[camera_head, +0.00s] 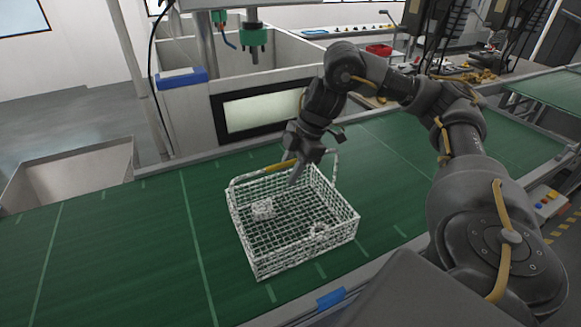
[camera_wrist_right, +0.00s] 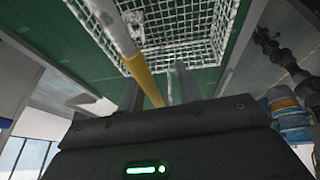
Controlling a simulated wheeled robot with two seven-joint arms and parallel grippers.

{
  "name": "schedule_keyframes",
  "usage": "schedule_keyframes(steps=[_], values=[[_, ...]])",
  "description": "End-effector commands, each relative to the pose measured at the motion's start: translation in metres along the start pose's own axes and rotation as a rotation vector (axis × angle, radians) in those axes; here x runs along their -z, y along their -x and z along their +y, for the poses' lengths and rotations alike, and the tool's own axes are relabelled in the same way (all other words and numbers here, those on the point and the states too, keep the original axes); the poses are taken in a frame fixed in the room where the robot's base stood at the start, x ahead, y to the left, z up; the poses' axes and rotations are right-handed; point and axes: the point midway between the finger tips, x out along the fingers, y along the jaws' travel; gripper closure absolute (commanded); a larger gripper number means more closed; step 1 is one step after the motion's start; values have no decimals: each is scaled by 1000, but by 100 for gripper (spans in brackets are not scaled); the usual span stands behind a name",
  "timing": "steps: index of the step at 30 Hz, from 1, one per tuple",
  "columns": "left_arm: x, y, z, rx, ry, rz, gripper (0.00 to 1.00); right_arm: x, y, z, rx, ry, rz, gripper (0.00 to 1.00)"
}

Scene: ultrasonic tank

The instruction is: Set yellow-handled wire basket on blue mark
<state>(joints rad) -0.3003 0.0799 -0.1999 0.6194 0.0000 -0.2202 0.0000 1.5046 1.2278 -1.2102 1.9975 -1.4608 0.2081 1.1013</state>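The white wire basket (camera_head: 290,230) stands upright on the green conveyor belt, with a few small light-coloured parts inside. Its raised handle has a yellow grip (camera_head: 281,167). My right gripper (camera_head: 298,172) is over the basket's far side, close to the right end of the yellow grip. In the right wrist view the yellow grip (camera_wrist_right: 143,78) runs between the two spread fingers (camera_wrist_right: 158,90), with a gap beside it; I cannot tell whether it touches a finger. My left gripper is out of view.
A tank housing with a dark-framed panel (camera_head: 262,110) stands behind the belt. An open bin (camera_head: 72,182) is at the left. A control box with buttons (camera_head: 546,202) sits at the right edge. The belt left of the basket is clear.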

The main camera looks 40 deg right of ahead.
Motion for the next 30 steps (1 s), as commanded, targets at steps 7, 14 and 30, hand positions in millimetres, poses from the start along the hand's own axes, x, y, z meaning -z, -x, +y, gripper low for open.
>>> schedule_keyframes(steps=[7,14,30], values=[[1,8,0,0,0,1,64,2,18,2,-5,1,1,66],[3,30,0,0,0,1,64,3,65,2,-8,0,2,66],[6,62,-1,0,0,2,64,1,121,1,-3,1,2,66]])
